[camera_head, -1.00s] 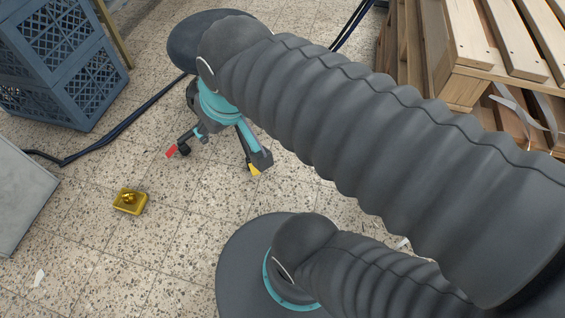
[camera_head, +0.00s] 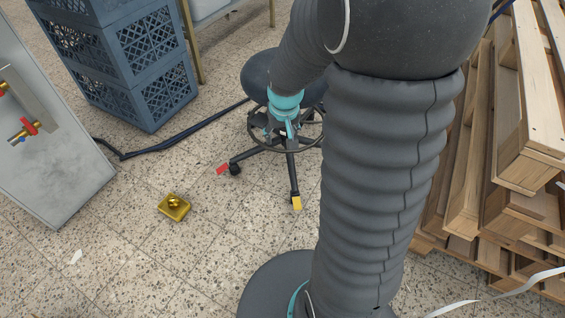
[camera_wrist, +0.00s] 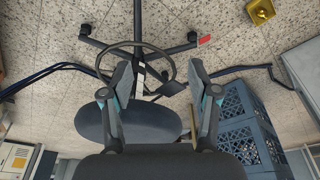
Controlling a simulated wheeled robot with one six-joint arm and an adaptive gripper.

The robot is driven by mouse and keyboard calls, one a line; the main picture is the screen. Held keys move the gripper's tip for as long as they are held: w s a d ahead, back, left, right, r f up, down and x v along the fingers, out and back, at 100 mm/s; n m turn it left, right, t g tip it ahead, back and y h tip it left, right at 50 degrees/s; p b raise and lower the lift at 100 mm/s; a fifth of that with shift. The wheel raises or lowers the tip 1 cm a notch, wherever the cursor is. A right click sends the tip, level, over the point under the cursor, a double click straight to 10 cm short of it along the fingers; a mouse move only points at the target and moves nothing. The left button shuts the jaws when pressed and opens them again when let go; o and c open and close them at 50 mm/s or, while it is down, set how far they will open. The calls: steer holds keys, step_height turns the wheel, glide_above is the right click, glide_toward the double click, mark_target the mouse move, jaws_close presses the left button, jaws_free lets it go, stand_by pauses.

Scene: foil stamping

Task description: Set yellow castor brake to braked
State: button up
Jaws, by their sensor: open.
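A stool with a dark round seat (camera_head: 262,73) stands on castors. Its yellow castor brake tab (camera_head: 297,203) is on the leg nearest the camera in the head view. Whether the tab is up or down is too small to tell. A red tab (camera_head: 222,169) is on the castor to its left and shows in the wrist view (camera_wrist: 204,41). The yellow tab is not visible in the wrist view. My gripper (camera_wrist: 160,78) is open and empty, its fingers apart in front of the stool's foot ring (camera_wrist: 133,50). In the head view my wrist overlaps the stool.
A yellow block with a knob (camera_head: 174,206) lies on the floor left of the stool. Blue crates (camera_head: 150,70) stand behind left, with a dark cable (camera_head: 170,143) on the floor. A grey cabinet (camera_head: 65,165) is at left. Wooden pallets (camera_head: 480,185) stand at right.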

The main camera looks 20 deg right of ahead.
steer(key=w+d+f+m+g+p, duration=0.1)
steer(key=w+d+f, duration=0.1)
steer(key=f, duration=0.6)
steer(key=w+d+f+g, duration=0.1)
steer(key=d+f, duration=0.2)
steer(key=f, duration=0.4)
glide_above(297, 206)
step_height(297, 206, down, 15)
steer(key=shift+m+g, duration=0.3)
steer(key=shift+g, duration=0.1)
step_height(297, 206, down, 13)
steer(key=shift+d+f+p, duration=0.1)
steer(key=shift+f+p, duration=0.05)
steer(key=shift+p, duration=0.35)
